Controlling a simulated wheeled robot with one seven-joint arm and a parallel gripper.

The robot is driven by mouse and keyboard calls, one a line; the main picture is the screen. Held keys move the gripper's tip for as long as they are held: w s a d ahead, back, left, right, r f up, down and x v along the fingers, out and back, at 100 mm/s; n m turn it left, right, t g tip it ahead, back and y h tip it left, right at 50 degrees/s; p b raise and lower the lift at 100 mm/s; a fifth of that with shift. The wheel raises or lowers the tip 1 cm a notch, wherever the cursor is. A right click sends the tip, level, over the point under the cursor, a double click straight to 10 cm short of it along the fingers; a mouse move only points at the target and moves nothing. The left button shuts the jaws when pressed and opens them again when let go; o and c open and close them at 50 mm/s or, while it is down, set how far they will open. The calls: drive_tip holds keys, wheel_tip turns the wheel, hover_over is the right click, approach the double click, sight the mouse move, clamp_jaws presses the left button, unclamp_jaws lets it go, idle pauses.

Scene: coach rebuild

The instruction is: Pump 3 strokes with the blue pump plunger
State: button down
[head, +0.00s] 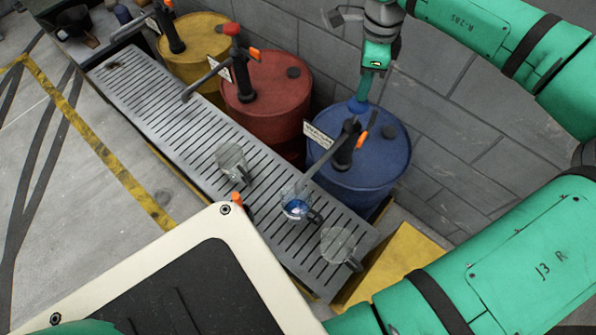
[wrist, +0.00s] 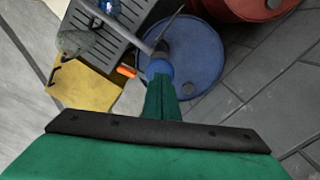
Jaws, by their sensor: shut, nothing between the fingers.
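The blue pump plunger (head: 358,105) tops the black pump (head: 346,148) on the blue drum (head: 392,160). It also shows in the wrist view (wrist: 160,68), right at the fingertips. My gripper (head: 366,94) is shut and empty, pointing down onto the plunger's knob. It seems to touch the top; the exact contact is hard to tell. In the wrist view my gripper (wrist: 161,80) hides part of the plunger. The pump's grey spout reaches left over a clear jug (head: 296,206) with blue liquid in it, standing on the slotted grate (head: 190,130).
Two more clear jugs, one to the left (head: 231,162) and one to the right (head: 338,246), stand on the grate. A red drum (head: 270,95) and a yellow drum (head: 195,45) with pumps stand farther left. A grey block wall (head: 440,130) rises behind the drums.

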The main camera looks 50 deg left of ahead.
sight(359, 103)
drive_tip(key=shift+f, duration=0.3)
drive_tip(key=shift+f, duration=2.4)
drive_tip(key=shift+s+f, duration=0.15)
drive_tip(key=shift+f, duration=0.5)
drive_tip(key=shift+r, duration=3.35)
drive_tip(key=shift+r, duration=0.1)
wheel_tip(359, 103, up, 6)
drive_tip(key=shift+f, duration=0.1)
